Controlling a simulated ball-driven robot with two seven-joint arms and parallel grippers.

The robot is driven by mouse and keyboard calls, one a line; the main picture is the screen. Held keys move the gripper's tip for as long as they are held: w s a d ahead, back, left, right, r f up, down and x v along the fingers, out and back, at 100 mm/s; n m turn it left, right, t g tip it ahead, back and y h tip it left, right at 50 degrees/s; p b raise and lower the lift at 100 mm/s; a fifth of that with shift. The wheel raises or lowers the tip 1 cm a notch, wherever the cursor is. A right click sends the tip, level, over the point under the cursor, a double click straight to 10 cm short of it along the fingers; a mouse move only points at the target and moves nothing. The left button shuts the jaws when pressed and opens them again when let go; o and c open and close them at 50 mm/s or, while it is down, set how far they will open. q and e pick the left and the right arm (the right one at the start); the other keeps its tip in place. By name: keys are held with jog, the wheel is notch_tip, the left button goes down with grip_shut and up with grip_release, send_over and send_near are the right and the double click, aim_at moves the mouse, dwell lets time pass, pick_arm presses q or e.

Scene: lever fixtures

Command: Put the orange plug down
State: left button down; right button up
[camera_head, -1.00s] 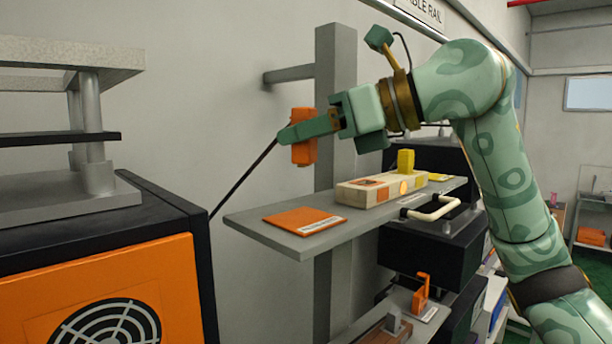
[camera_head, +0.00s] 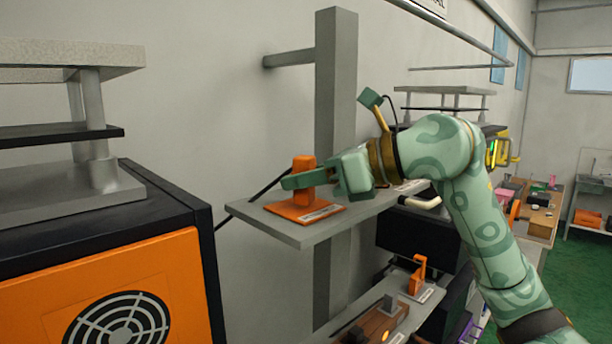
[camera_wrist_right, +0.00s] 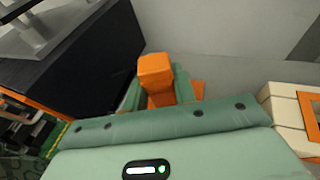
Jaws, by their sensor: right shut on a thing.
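The orange plug (camera_head: 303,166) is upright in my right gripper (camera_head: 299,182), which is shut on it. Its lower end shows just below the fingers, over the orange pad (camera_head: 328,211) on the grey shelf (camera_head: 268,229). It is at or very close to the pad; I cannot tell whether they touch. In the right wrist view the plug (camera_wrist_right: 155,73) stands between the green fingers, with part of the orange pad (camera_wrist_right: 198,90) beside it. A black cable runs from the plug down to the left. My left gripper is out of view.
A black and orange cabinet (camera_head: 130,285) stands to the left of the shelf. A grey post (camera_head: 336,85) rises behind the shelf. A cream block (camera_wrist_right: 284,106) shows at the right wrist view's right edge. A cream handle (camera_head: 420,202) is right of the shelf.

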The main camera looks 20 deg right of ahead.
jog(key=o, duration=1)
jog(key=shift+f, duration=0.1)
jog(key=shift+d+r, duration=0.1)
jog(key=shift+r, duration=0.15)
jog(key=b+v, duration=0.3)
jog(key=v, duration=0.8)
jog(key=shift+s+d, duration=0.2)
jog(key=shift+s, duration=0.05)
jog(key=shift+r, duration=0.15)
